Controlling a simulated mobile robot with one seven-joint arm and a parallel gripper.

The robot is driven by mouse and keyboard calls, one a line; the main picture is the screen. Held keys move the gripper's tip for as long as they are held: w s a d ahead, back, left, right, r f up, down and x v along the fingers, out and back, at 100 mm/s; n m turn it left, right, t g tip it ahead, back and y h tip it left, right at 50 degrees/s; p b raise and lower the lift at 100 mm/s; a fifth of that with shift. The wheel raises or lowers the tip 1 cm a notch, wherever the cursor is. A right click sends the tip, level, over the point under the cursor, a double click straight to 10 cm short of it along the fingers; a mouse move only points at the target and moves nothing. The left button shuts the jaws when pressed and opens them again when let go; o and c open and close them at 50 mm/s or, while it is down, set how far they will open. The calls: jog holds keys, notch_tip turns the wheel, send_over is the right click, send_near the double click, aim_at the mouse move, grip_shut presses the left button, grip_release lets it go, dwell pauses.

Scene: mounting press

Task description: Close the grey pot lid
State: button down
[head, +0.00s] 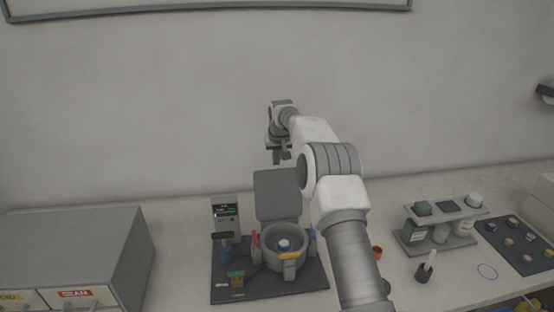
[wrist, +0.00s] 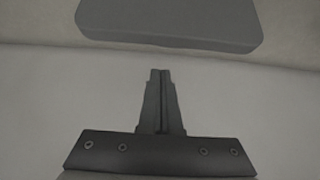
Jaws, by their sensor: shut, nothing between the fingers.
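The grey pot lid (head: 277,194) stands upright and open at the back of the round grey pot (head: 284,257), in the head view. The pot is open at the top, with a blue and white piece (head: 284,245) inside it. My gripper (head: 280,161) is above the lid, near the wall, and apart from it. In the wrist view my gripper (wrist: 160,75) is shut and empty, its fingers together. The lid's edge (wrist: 168,22) shows at the top of the wrist view, beyond the fingertips.
The pot is on a dark base plate (head: 315,283) with a display unit (head: 225,217) and a blue bottle (head: 225,250) at left. A grey drawer cabinet (head: 75,245) stands far left. A jar rack (head: 446,238) and dark tray (head: 520,243) are at right. The wall is close behind.

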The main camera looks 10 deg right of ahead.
aim_at(277, 175)
jog(key=shift+s+f+p, duration=0.15)
jog(key=shift+f+p, duration=0.7)
jog(key=shift+f, duration=0.6)
jog(key=shift+s+f+p, duration=0.15)
jog(key=shift+f+p, duration=0.65)
jog(key=shift+f, duration=0.65)
jog(key=shift+s+b, duration=0.1)
jog(key=shift+b, duration=0.35)
